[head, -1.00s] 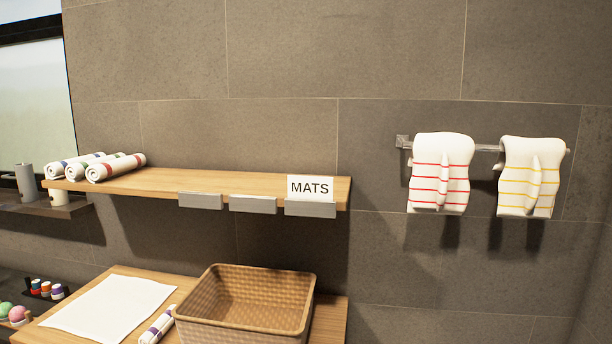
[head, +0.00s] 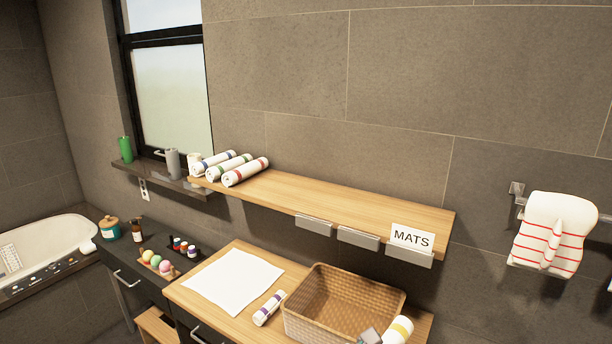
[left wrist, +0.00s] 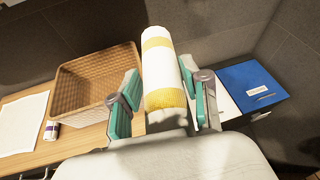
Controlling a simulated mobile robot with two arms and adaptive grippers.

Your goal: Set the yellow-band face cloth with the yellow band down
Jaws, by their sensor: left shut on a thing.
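The yellow-band face cloth is a white roll with yellow bands (left wrist: 160,65), held between the fingers of my left gripper (left wrist: 163,103) in the left wrist view. It points away from the gripper, to the right of the basket and apart from it in that view. In the head view the cloth (head: 399,329) shows at the bottom edge, by the basket's right front corner, with part of my left gripper (head: 370,336) beside it. Three rolled cloths with blue, green and red bands (head: 246,171) lie at the left end of the wooden shelf (head: 330,201). My right gripper is out of view.
A wicker basket (head: 318,278) stands on the wooden counter, with a purple-band roll (head: 269,308) and a flat white cloth (head: 222,290) to its left. A MATS sign (head: 411,238) stands at the shelf's right end. The shelf's middle is clear. A red-striped towel (head: 552,233) hangs at right.

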